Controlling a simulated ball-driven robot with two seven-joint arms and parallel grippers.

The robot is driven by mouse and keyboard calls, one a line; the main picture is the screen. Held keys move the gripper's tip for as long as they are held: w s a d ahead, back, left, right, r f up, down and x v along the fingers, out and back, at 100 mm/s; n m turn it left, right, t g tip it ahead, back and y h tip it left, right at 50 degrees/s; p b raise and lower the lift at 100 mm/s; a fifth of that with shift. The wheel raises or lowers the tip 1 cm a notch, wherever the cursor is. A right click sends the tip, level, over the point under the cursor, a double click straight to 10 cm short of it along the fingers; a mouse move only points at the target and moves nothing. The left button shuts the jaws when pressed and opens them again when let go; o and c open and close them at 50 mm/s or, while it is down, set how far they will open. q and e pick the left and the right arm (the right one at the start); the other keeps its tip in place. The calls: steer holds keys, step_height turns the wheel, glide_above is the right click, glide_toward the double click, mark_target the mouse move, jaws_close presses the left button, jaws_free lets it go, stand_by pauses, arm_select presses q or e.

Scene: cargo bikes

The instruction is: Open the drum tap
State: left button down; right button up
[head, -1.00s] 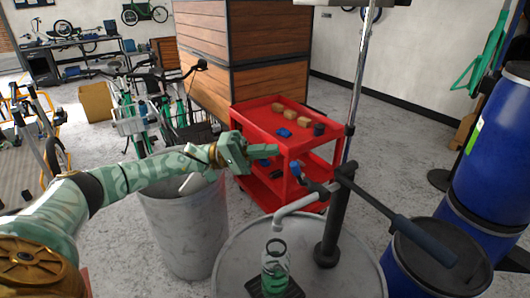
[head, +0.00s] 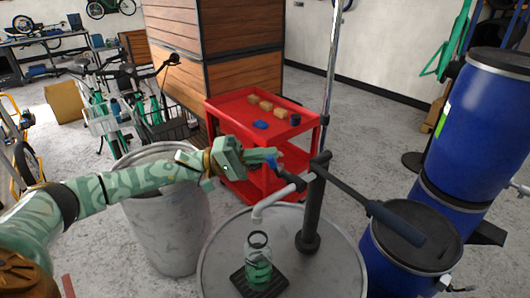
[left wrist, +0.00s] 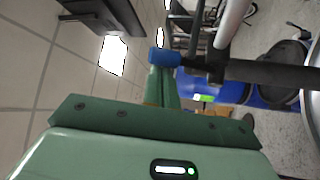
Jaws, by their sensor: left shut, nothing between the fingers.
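The drum tap (head: 287,179) has a dark body, a pale downward spout (head: 270,200) and a blue-tipped lever (head: 271,161). It is on a black post above the grey drum (head: 220,262). The blue tip also shows in the left wrist view (left wrist: 165,57). My left gripper (head: 277,154) is shut and empty. Its fingertips are right at the blue tip in both views; I cannot tell whether they touch. The left wrist view shows the fingers (left wrist: 161,90) pointing at the tip. My right gripper is not in view.
A long dark pump handle (head: 365,202) reaches right from the post. A red cart (head: 225,103) with small blocks stands behind the tap. A grey bin (head: 165,235) is below my left arm. Blue drums (head: 475,135) stand at the right.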

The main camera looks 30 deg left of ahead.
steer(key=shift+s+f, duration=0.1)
arm_select(q)
steer(key=shift+s+f+m+h+b, duration=0.2)
steer(key=shift+m+h+b, duration=0.1)
steer(key=shift+b, duration=0.15)
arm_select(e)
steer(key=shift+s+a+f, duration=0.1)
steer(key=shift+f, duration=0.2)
arm_select(q)
steer(key=shift+a, duration=0.1)
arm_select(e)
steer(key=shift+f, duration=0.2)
